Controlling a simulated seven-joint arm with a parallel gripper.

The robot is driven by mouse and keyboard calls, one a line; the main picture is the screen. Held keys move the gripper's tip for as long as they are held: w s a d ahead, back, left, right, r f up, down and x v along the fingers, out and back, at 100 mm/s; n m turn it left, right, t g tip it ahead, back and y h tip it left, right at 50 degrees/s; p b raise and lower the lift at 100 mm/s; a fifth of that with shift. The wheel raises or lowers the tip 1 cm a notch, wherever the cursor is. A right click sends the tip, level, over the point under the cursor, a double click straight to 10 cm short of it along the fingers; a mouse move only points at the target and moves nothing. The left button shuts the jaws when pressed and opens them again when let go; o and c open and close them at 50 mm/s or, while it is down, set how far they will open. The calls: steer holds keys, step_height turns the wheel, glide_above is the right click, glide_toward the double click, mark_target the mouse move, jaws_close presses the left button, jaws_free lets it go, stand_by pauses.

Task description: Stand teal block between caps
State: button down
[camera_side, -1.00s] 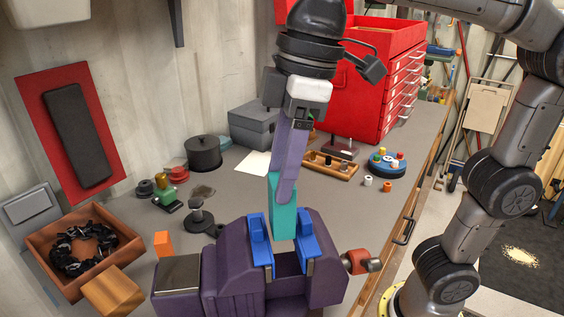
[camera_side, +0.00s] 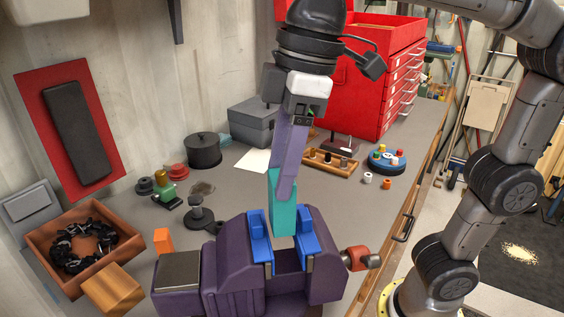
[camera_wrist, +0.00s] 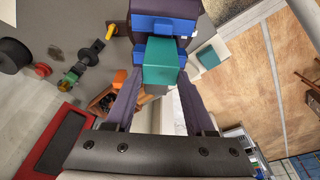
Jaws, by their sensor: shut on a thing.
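The teal block (camera_side: 283,217) hangs upright, its lower end low at the gap between the two blue caps on the purple vise. The left cap (camera_side: 258,240) and the right cap (camera_side: 304,247) stand apart on the jaws. My gripper (camera_side: 283,187) is shut on the block's upper part. The side view does not clearly show whether the block touches a cap or the floor of the gap. In the wrist view the teal block (camera_wrist: 160,62) lies between my fingers, with a blue cap (camera_wrist: 158,26) beyond it; the block hides part of the caps.
The purple vise (camera_side: 224,277) has a red-ended handle (camera_side: 358,258) at right. A wooden crate (camera_side: 38,237) with black chain, an orange block (camera_side: 163,240) and a wooden block (camera_side: 112,289) are at left. A red drawer cabinet (camera_side: 362,95) stands behind.

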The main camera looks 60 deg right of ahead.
mark_target(282, 208)
steer(key=shift+f, duration=3.35)
stand_by(0.9)
steer(key=shift+c, duration=0.9)
jaws_free()
steer(key=shift+f, duration=0.1)
steer(key=shift+r, duration=3.05)
